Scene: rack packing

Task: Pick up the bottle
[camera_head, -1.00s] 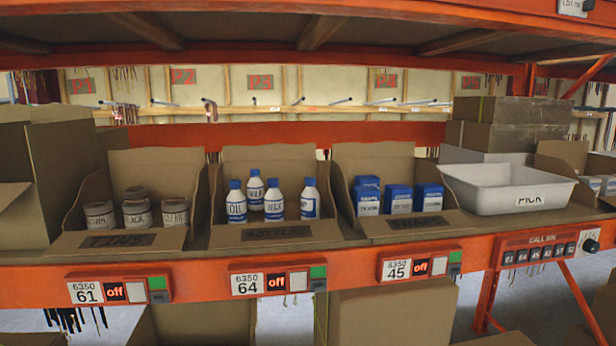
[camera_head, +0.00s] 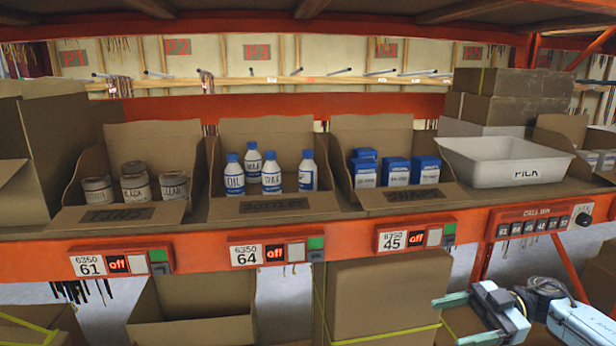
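Several white bottles with blue caps (camera_head: 271,174) stand upright in the open cardboard bin labelled for bottles (camera_head: 275,206), in the middle of the shelf. My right gripper (camera_head: 446,318) is at the lower right, below the shelf's front edge and well away from the bottles. Its teal fingers point left; they look apart, with nothing visible between them. My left gripper is out of the picture.
A white pick tray (camera_head: 490,170) sits further right. The orange shelf beam (camera_head: 205,252) with label units runs in front. Cardboard boxes (camera_head: 385,290) stand below.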

